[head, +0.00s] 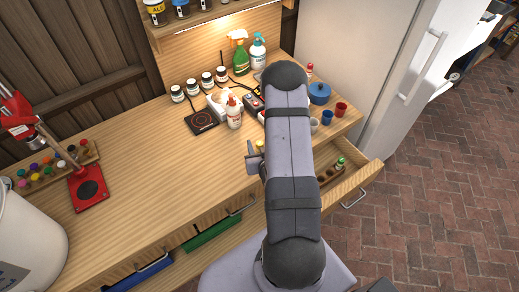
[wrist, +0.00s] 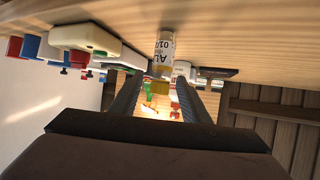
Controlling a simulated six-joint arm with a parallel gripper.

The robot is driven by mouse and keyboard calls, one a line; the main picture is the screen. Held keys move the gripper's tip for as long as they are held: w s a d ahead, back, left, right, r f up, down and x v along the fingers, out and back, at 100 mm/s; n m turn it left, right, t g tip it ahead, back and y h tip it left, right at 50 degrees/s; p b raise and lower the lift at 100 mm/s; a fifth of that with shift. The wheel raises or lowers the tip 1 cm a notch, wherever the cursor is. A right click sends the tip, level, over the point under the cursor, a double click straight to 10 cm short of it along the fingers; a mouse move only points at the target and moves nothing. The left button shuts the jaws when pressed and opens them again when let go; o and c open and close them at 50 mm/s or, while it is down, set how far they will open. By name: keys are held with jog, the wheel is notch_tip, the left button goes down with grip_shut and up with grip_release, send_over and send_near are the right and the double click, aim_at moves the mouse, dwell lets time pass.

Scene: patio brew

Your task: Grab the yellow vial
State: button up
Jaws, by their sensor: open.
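The yellow vial is a clear, labelled tube with a yellow cap. In the wrist view, which is upside down, the vial (wrist: 164,46) stands on the wooden bench, straight ahead of my gripper (wrist: 160,80). Its cap shows in line with the gap between the two dark fingers, with a finger on each side and no clear contact. In the head view only a small yellow bit of the vial (head: 260,145) shows, beside my arm. My gripper (head: 257,161) is low over the bench there, open and empty, partly hidden by the arm.
A white bottle (head: 234,113) and a black hot plate (head: 201,121) stand behind the gripper. Small cups (head: 327,117) and a blue pot (head: 319,93) are right of the arm. An open drawer (head: 350,185) juts out at the front right. The bench's left middle is clear.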

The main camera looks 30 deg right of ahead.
grip_shut()
jog(key=shift+r, duration=0.2)
notch_tip(320, 180, up, 7)
jog(key=shift+r+b, duration=0.15)
jog(key=shift+b, duration=0.6)
jog(key=shift+r+p, duration=1.2)
